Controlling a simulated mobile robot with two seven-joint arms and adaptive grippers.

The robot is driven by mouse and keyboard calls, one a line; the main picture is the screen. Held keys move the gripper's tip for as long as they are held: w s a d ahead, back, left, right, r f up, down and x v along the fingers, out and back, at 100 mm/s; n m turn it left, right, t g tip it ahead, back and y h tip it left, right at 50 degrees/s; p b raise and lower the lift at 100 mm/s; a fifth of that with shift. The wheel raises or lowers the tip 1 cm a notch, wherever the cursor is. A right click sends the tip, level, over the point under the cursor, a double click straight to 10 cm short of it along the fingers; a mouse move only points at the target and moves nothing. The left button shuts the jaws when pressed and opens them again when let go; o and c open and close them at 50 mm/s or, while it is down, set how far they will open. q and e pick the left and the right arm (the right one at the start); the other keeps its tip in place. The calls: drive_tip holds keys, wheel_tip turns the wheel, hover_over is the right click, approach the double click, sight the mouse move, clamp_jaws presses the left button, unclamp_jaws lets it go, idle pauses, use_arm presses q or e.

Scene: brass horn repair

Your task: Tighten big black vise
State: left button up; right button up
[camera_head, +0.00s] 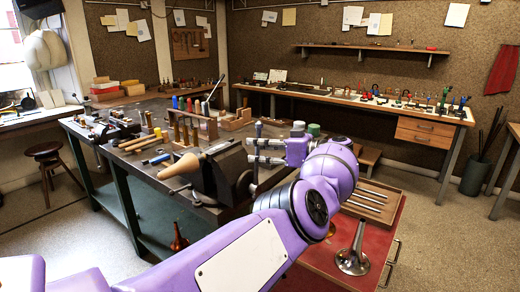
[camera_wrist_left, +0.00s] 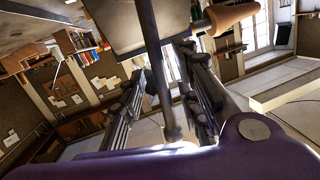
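The big black vise (camera_head: 228,174) stands at the near right corner of the workbench, with a tan wooden cone (camera_head: 184,164) at its left. Its upright metal handle bar (camera_head: 257,131) is at its right side. In the left wrist view the bar (camera_wrist_left: 160,72) runs down between the two fingers of my left gripper (camera_wrist_left: 164,85). The fingers are apart, with a visible gap to the bar on the left; contact on the right is unclear. In the head view my left gripper (camera_head: 262,151) points left toward the vise. My right gripper is not in view.
The workbench (camera_head: 125,160) holds wooden racks and tools left of and behind the vise. A red-topped drawer cabinet (camera_head: 325,262) with a brass bell (camera_head: 353,252) and metal rods stands at the right, below my left arm. Open floor (camera_head: 435,195) lies farther right.

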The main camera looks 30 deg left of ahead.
sight(259, 123)
use_arm(q)
drive_tip(key=shift+a, duration=0.1)
drive_tip(key=shift+s, duration=0.1)
wheel_tip(259, 123, up, 10)
idle(0.3)
idle(0.8)
